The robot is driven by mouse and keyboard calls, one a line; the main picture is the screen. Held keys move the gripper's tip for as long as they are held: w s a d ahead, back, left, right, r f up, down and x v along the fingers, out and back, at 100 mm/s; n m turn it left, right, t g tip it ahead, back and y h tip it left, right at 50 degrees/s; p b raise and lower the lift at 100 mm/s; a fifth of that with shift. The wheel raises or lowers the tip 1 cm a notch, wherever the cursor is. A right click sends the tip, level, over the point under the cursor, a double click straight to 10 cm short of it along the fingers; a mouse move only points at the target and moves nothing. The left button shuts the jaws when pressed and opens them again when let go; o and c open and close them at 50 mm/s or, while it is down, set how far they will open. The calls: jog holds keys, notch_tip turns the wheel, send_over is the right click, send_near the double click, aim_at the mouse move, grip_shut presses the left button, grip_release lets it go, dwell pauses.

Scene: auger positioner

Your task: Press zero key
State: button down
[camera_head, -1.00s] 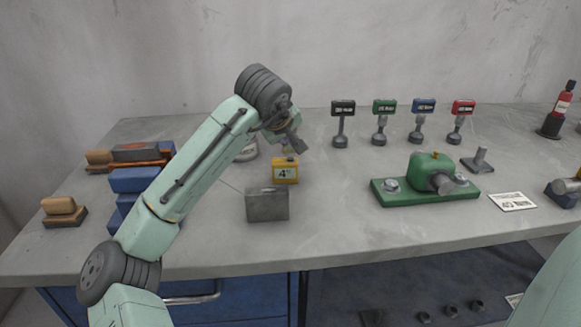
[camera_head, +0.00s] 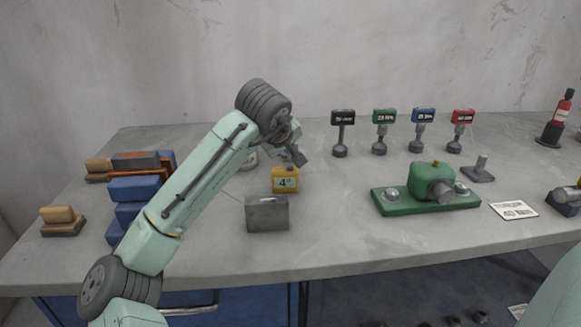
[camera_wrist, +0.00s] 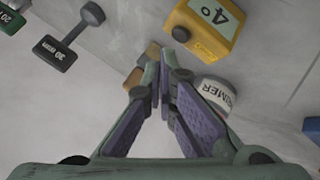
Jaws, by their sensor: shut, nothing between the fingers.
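The yellow gauge box (camera_head: 286,187) stands on the bench with a display reading "4°". It also shows at the top of the wrist view (camera_wrist: 212,42), where a small dark round knob (camera_wrist: 180,33) sits on its near side. I cannot read any mark on this knob, so I cannot tell if it is the zero key. My gripper (camera_head: 302,161) hangs above and slightly right of the box in the head view. In the wrist view my gripper (camera_wrist: 165,62) is shut and empty, its fingertips just below the knob, apart from it in the picture.
A grey block (camera_head: 267,214) stands in front of the gauge. A white can marked "PRIMER" (camera_wrist: 216,92) is close to the right finger. Small brown blocks (camera_wrist: 134,78) show beside the fingertips. A green fixture (camera_head: 425,199) and several torque tools (camera_head: 343,130) stand to the right.

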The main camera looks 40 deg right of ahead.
aim_at(287, 168)
jog(key=shift+f, duration=0.2)
dwell(0.4)
jog(key=shift+f, duration=0.25)
jog(key=shift+f+b, duration=0.4)
jog(key=shift+f, duration=0.25)
dwell(1.0)
jog(key=shift+r+p, duration=0.95)
jog(key=shift+r, duration=0.1)
notch_tip(287, 168, up, 6)
jog(key=p, duration=0.5)
